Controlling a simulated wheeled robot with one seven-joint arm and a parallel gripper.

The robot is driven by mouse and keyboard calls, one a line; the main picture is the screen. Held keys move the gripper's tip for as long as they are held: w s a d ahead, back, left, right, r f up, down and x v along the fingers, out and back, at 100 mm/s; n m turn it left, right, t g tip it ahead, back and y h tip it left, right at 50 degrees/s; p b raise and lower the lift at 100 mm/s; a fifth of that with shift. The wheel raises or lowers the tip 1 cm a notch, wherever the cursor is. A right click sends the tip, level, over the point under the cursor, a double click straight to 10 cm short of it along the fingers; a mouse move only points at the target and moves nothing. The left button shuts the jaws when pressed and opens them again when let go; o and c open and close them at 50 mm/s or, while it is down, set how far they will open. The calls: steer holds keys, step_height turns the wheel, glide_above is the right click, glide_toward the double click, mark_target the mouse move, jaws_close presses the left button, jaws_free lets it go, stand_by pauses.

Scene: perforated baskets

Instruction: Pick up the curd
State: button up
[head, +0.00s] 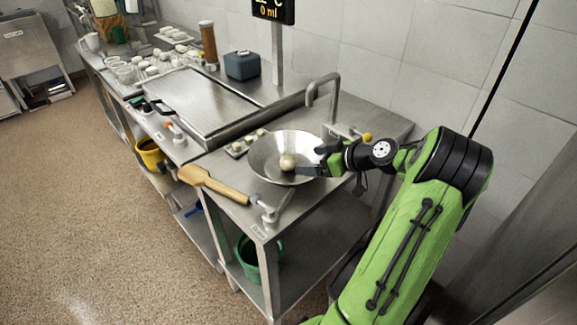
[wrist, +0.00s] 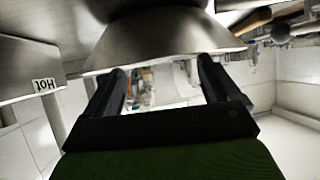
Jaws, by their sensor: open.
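A pale round lump, which looks like the curd (head: 288,162), sits inside a wide metal bowl (head: 262,158) on the steel counter. My gripper (head: 308,170) reaches over the bowl's right side from the right, its tip just right of the lump. In the head view I cannot tell whether they touch. The wrist view is upside down; there my gripper (wrist: 163,76) has its two fingers spread apart, with no held object clear between them. The bowl's metal side (wrist: 160,42) fills the upper middle there. I cannot make out the curd in the wrist view.
A faucet (head: 322,88) stands behind the bowl. A wooden-handled tool (head: 212,184) lies at the counter's front edge, near a small metal fitting (head: 268,212). Small pieces (head: 240,147) lie left of the bowl. A large steel tray (head: 200,100) is further left.

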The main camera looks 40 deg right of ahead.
mark_target(293, 159)
steer(key=b+x, duration=0.1)
steer(key=x, duration=0.8)
steer(key=shift+w+b, duration=0.35)
steer(key=shift+b, duration=0.05)
steer(key=shift+s, duration=0.1)
steer(key=c, duration=1)
step_height(293, 159, up, 10)
steer(key=p, duration=0.3)
steer(key=shift+c, duration=0.3)
